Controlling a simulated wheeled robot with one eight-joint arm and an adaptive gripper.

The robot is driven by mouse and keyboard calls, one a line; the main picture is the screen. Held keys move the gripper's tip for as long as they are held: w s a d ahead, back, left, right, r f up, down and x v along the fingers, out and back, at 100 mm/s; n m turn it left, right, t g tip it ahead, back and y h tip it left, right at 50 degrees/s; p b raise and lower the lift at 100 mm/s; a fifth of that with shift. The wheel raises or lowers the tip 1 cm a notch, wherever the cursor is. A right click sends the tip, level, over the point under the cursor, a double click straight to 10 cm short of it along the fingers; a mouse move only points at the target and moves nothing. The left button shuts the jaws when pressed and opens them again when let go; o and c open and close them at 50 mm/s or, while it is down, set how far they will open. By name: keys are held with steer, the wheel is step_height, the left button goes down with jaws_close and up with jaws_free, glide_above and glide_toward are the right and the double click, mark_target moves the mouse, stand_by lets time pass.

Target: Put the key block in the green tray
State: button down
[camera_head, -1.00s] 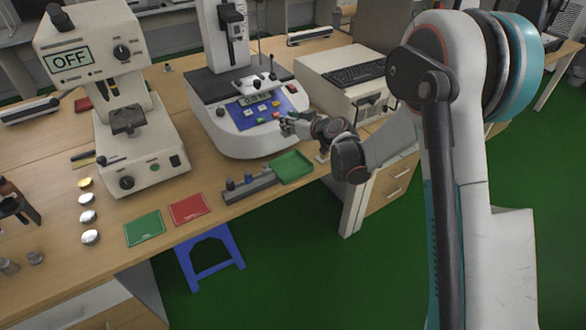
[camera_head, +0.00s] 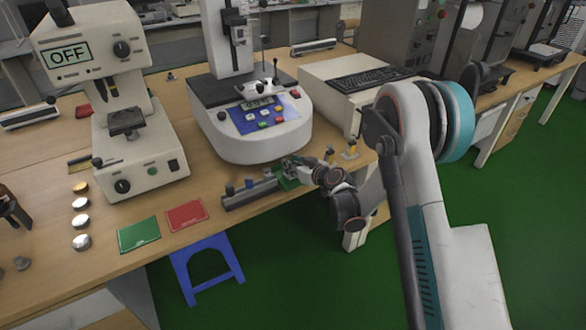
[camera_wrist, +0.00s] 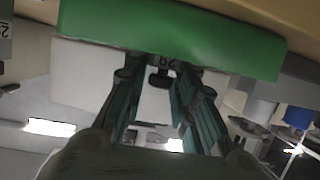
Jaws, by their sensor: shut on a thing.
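The white tester with a blue panel (camera_head: 262,140) stands behind. Small yellow-topped parts (camera_head: 350,150) stand right of my gripper.

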steer(key=shift+f, duration=0.25)
steer(key=c, duration=1.3)
jaws_free()
